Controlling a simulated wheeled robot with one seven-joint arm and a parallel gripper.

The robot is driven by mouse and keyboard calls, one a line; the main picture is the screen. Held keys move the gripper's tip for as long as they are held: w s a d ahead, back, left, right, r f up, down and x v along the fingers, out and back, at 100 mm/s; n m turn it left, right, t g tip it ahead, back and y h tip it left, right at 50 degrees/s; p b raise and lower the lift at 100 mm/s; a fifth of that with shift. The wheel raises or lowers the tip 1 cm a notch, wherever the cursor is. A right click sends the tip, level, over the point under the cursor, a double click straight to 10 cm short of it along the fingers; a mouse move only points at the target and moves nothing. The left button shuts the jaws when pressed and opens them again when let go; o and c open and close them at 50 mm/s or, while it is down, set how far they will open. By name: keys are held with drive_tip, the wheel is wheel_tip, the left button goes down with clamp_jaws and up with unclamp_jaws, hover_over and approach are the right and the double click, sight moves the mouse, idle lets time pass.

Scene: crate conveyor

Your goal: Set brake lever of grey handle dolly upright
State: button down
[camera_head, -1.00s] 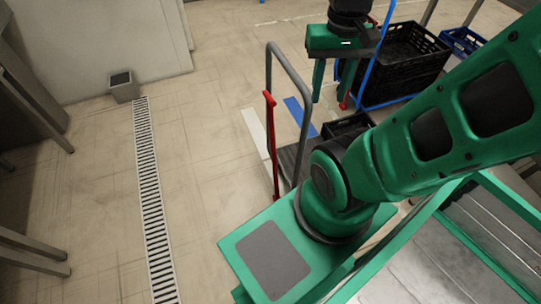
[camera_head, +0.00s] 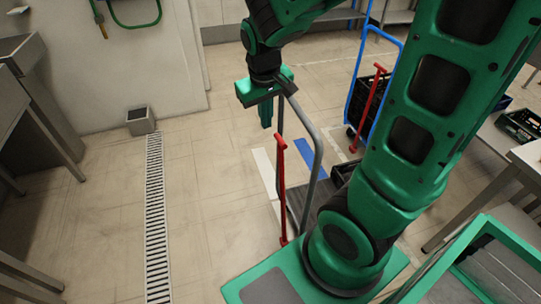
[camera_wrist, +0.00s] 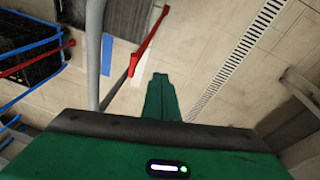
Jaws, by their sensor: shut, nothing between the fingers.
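The grey handle dolly shows its tall grey hoop handle (camera_head: 319,150) in the middle of the head view. Its red brake lever (camera_head: 282,195) stands beside the handle and looks close to vertical there; its exact tilt is hard to judge. My gripper (camera_head: 265,116) is above and slightly left of the lever's top, beside the handle, apart from the lever. In the wrist view my gripper's fingers (camera_wrist: 162,97) are together and empty. The red lever (camera_wrist: 148,40) lies just left of and beyond them, with the grey handle post (camera_wrist: 94,55) further left. My arm hides part of the dolly's deck.
A blue handle dolly (camera_head: 352,85) with its own red lever (camera_head: 371,95) and black crates stands behind to the right. A floor drain grate (camera_head: 156,215) and a small grey bin (camera_head: 140,121) are at left. The floor left of the grey dolly is clear.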

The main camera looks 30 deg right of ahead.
drive_tip(key=w+f+n+t+h, duration=0.15)
drive_tip(key=w+f+h, duration=0.3)
drive_tip(key=f, duration=0.45)
drive_tip(key=w+f+n+h, duration=0.25)
drive_tip(key=f+h, duration=0.25)
drive_tip(key=f, duration=0.4)
drive_tip(key=w+f+n+t+h, duration=0.1)
drive_tip(key=w+f+n+h, duration=0.1)
drive_tip(key=w+f+h, duration=0.45)
drive_tip(key=d+f+y, duration=0.1)
drive_tip(key=d+f, duration=0.2)
drive_tip(key=d, duration=0.6)
drive_tip(key=shift+g, duration=0.25)
drive_tip(key=shift+s+a+r, duration=0.1)
drive_tip(key=shift+s+r, duration=0.15)
drive_tip(key=shift+s, duration=0.8)
drive_tip(key=shift+s+a+r, duration=0.1)
drive_tip(key=shift+s+r, duration=0.1)
drive_tip(key=shift+s, duration=0.8)
